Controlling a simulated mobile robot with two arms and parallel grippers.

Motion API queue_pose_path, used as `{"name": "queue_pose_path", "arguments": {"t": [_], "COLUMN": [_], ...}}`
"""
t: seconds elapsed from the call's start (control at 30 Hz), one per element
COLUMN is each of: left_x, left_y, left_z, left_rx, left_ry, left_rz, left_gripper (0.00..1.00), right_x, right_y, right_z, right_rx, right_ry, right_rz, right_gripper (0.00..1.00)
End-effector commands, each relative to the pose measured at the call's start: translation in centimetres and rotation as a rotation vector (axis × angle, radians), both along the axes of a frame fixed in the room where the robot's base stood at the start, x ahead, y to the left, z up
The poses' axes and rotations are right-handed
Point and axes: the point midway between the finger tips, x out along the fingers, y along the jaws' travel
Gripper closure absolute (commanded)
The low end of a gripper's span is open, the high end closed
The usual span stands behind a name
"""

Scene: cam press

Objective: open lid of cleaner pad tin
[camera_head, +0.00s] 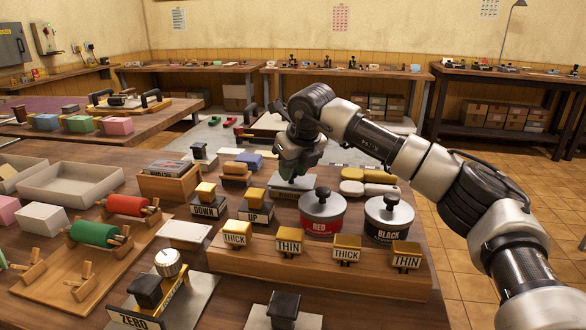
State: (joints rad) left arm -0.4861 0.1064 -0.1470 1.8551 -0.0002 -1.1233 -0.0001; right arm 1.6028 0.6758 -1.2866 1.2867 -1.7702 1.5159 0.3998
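A flat grey tin (308,184) lies on the table right of the middle, behind the red tin; it looks like the cleaner pad tin, but its front lettering is too small to read surely. Its top looks closed. My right gripper (292,176) comes in from the right and points down just over this tin. The gripper and wrist hide part of its top. Whether the fingers touch the lid or grip anything is unclear. My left gripper is out of view.
Round tins marked RED (322,214) and BLACK (388,220), with upright knobs, stand in front and right. Stamps marked DOWN (205,208) and UP (256,212) stand left. A wooden rack (310,278) with THICK and THIN stamps lies in front.

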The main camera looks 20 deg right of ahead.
Motion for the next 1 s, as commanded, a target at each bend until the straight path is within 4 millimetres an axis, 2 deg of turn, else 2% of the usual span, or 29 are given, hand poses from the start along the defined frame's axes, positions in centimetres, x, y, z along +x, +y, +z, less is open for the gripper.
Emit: {"name": "queue_pose_path", "arguments": {"t": [0.03,0.17,0.4,0.53,0.67,0.9,1.0], "left_x": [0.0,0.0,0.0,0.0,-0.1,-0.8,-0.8], "left_y": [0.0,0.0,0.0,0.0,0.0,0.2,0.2], "left_z": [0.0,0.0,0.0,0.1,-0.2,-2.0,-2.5], "left_rx": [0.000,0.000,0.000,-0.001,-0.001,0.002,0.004], "left_ry": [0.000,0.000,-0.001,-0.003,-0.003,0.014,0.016], "left_rz": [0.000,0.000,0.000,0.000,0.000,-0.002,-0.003], "left_gripper": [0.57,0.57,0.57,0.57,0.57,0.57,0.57], "right_x": [0.0,0.0,0.0,-0.2,-1.0,-2.7,-3.3], "right_y": [0.0,0.0,0.0,-0.1,-0.3,-0.6,-0.7], "right_z": [-0.2,-0.1,0.0,0.7,2.7,7.2,8.6], "right_rx": [-0.001,-0.001,0.000,0.000,0.001,0.000,0.000], "right_ry": [0.004,0.003,0.001,-0.001,-0.003,-0.001,0.000], "right_rz": [0.000,0.000,0.000,0.000,0.000,0.001,0.001], "right_gripper": [0.64,0.45,0.45,0.45,0.45,0.45,0.45]}}
